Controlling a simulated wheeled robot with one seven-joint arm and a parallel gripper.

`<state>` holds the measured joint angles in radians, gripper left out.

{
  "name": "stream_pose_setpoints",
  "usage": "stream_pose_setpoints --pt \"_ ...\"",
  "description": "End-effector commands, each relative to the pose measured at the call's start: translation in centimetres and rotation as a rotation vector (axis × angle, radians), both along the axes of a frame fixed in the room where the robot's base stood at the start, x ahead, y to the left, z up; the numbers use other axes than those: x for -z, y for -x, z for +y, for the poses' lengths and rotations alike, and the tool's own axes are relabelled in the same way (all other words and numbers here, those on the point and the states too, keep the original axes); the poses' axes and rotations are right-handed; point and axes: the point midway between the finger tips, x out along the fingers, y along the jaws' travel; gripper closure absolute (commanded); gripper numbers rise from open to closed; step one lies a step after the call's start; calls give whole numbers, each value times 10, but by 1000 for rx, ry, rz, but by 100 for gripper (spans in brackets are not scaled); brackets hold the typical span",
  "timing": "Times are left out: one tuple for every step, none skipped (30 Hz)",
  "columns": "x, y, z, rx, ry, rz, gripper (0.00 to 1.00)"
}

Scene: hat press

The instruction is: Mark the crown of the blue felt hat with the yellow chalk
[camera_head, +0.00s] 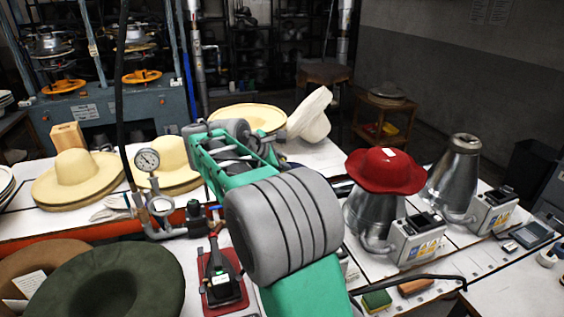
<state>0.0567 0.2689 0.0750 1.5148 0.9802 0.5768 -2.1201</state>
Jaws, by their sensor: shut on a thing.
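I see no blue felt hat and no yellow chalk in the head view. My green and grey arm rises from the bottom middle and leans to the upper left, across the middle of the bench. I cannot make out my gripper's fingers, and the arm covers that part of the bench. A red hat (384,172) sits on a metal cone to the right of the arm. A dark green hat (118,282) lies at the front left, beside a brown hat (35,262).
Straw hats (77,172) and a pressure gauge (147,160) on piping stand left of my arm. A black device (222,287) rests on a red base close to the arm. A second metal cone (455,177), control boxes (415,240) and a green sponge (377,300) are on the right.

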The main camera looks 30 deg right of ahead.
Motion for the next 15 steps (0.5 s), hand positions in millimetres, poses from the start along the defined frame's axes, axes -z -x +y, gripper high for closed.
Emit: stream_pose_setpoints --pt "1 0 0 0 0 0 100" --pt "2 0 0 0 0 0 100" --pt "3 0 0 0 0 0 100" --pt "3 0 0 0 0 0 100" --pt "4 0 0 0 0 0 100" --pt "5 0 0 0 0 0 100" --pt "5 0 0 0 0 0 100" --pt "6 0 0 0 0 0 100" --pt "7 0 0 0 0 0 100" --pt "7 0 0 0 0 0 100" --pt "8 0 0 0 1 0 100" --pt "9 0 0 0 1 0 100" --pt "9 0 0 0 1 0 100" --pt "9 0 0 1 1 -1 100" --pt "9 0 -1 1 1 -1 100"
